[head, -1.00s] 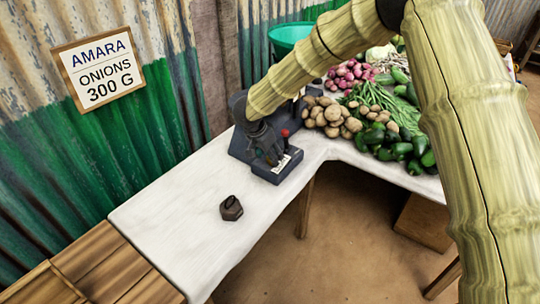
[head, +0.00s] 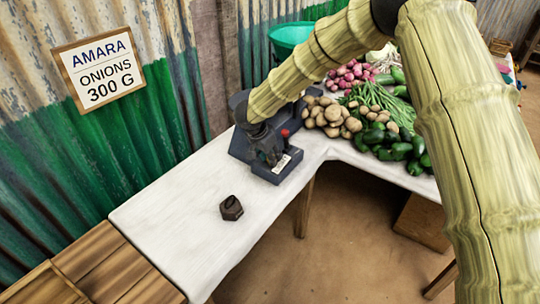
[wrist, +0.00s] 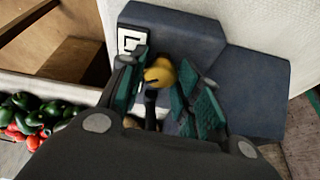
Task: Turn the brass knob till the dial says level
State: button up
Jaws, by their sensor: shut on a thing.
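The brass knob (wrist: 160,72) sits on the dark blue-grey balance (wrist: 250,75) in the wrist view. My gripper (wrist: 163,66) is shut on the knob, one teal-padded finger on each side. In the head view my gripper (head: 271,157) reaches down onto the balance (head: 240,149), and the knob is hidden there. A white plate with black marks (head: 282,163) is on the balance front beside my fingers. It also shows in the wrist view (wrist: 131,40), partly covered by a finger. I cannot read a dial in either view.
A dark hexagonal weight (head: 231,208) stands on the white tabletop (head: 180,220), clear of the balance. Potatoes (head: 330,115), green peppers (head: 400,150) and onions lie to the right. A sign (head: 98,70) reading "AMARA ONIONS 300 G" hangs on the wall.

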jog(key=shift+r, duration=0.15)
jog(key=shift+r+m+g+p, duration=0.1)
jog(key=shift+m+g+p, duration=0.2)
jog(key=shift+m+p, duration=0.6)
jog(key=m+p, duration=0.1)
jog(key=p, duration=0.2)
jog(key=shift+w+m+g+h, duration=0.1)
jog(key=shift+m+g+h, duration=0.2)
jog(key=shift+m+h, duration=0.1)
jog(key=shift+w+a+f+m+g+h+p, duration=0.15)
jog(key=shift+m+g+p, duration=0.35)
jog(key=shift+m, duration=0.65)
jog(key=shift+s+d+f+m+g+h+p, duration=0.15)
jog(key=shift+m+g+p, duration=0.15)
jog(key=shift+m+p, duration=0.6)
jog(key=shift+w+a+r+m, duration=0.1)
jog(key=shift+w+m, duration=0.05)
jog(key=shift+m, duration=0.3)
jog(key=o, duration=1)
